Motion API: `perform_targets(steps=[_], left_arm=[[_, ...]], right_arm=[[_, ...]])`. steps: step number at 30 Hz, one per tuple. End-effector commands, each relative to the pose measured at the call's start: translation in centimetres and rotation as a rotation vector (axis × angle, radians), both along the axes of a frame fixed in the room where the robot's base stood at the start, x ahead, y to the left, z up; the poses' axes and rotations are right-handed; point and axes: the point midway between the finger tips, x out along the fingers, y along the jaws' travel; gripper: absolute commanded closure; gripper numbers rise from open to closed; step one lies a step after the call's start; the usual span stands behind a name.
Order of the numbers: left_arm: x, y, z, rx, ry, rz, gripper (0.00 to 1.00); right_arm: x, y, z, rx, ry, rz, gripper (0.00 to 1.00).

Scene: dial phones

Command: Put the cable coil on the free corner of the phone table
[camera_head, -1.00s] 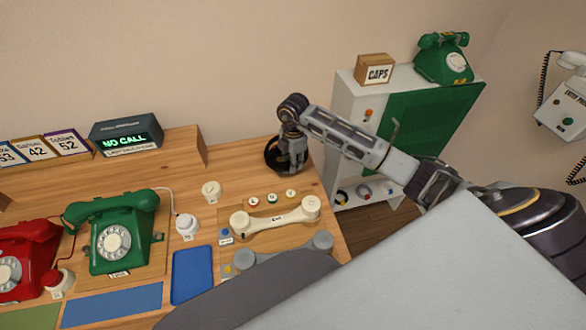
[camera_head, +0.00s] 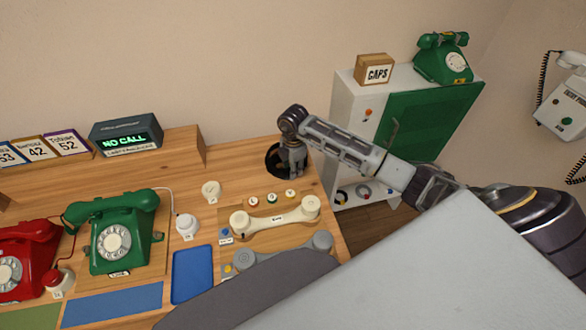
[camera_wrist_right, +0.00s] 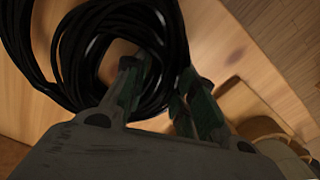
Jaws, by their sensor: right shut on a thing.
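The cable coil (camera_head: 271,158) is a black ring of cable at the back right corner of the wooden phone table (camera_head: 226,177). My right gripper (camera_head: 291,170) is shut on the coil's right side, pointing down. In the right wrist view the coil (camera_wrist_right: 75,50) fills the upper left, with the fingers (camera_wrist_right: 158,75) at its windings. Bare wood shows behind it. The coil is at or just above the tabletop; I cannot tell if it rests fully. The gripper hides part of it. My left gripper is not in view.
A cream handset (camera_head: 275,217) and small buttons (camera_head: 271,198) lie in front of the coil. A raised wooden shelf (camera_head: 190,146) stands left of it. A white cabinet (camera_head: 345,120) with a green door stands beyond the table's right edge. Green (camera_head: 122,232) and red phones (camera_head: 25,262) stand left.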

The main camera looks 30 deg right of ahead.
Motion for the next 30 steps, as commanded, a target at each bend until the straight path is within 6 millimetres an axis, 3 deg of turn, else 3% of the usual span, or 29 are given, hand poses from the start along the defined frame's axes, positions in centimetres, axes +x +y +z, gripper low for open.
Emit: perform_targets(steps=[3, 4, 9, 23, 30], left_arm=[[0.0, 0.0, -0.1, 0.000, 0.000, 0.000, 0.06], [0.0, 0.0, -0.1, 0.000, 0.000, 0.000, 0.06], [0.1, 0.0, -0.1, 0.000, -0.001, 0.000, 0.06], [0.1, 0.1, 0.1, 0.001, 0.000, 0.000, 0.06], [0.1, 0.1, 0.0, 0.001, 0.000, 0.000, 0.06]], right_arm=[[0.1, 0.0, -0.1, 0.000, -0.002, 0.000, 1.00], [0.0, 0.0, -0.2, 0.000, 0.000, 0.000, 0.72], [0.0, 0.0, -0.2, 0.000, 0.000, 0.000, 0.52], [0.0, 0.0, 0.2, -0.001, 0.000, 0.000, 0.52], [0.1, -0.1, 2.3, -0.002, -0.003, 0.001, 0.52]])
